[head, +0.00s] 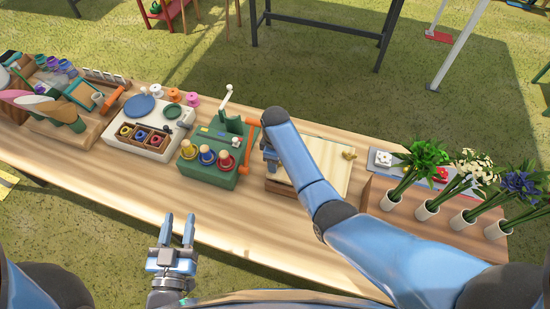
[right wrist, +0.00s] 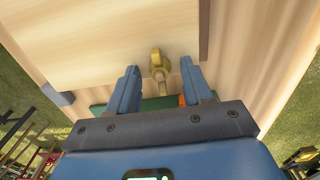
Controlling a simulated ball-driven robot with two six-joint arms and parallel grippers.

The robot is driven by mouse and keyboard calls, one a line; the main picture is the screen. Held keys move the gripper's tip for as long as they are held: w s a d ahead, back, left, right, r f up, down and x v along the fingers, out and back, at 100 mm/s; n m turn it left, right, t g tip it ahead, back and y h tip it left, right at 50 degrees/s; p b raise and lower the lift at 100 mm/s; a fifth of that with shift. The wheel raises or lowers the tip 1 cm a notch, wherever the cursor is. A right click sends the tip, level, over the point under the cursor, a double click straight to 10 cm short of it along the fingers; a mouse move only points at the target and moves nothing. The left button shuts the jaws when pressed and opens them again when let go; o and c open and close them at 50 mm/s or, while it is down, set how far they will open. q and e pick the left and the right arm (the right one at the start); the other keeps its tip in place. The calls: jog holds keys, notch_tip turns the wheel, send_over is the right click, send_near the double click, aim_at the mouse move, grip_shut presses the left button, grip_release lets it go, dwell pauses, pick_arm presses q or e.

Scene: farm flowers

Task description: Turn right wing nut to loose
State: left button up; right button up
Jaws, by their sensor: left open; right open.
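A flower press with a pale wooden top board (head: 318,165) stands right of the table's middle. A brass wing nut (head: 349,153) sits at the board's right side in the head view. My right gripper (head: 269,158) is at the board's left side, partly hidden by my own arm. In the right wrist view, another brass wing nut (right wrist: 158,65) lies between the tips of its open fingers (right wrist: 160,72), with gaps visible on both sides. My left gripper (head: 179,222) is open and empty over the table's front edge.
A green stand (head: 212,170) with colored pegs and an orange handle stands just left of the press. A white tray (head: 145,138) with spools is further left. White vases (head: 426,210) with flowers stand at the right. Bare wood lies in front.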

jog(key=shift+r, duration=0.1)
notch_tip(320, 180, up, 11)
jog(key=b, duration=0.1)
jog(key=shift+f+b, duration=0.2)
jog(key=shift+b, duration=0.1)
dwell(0.6)
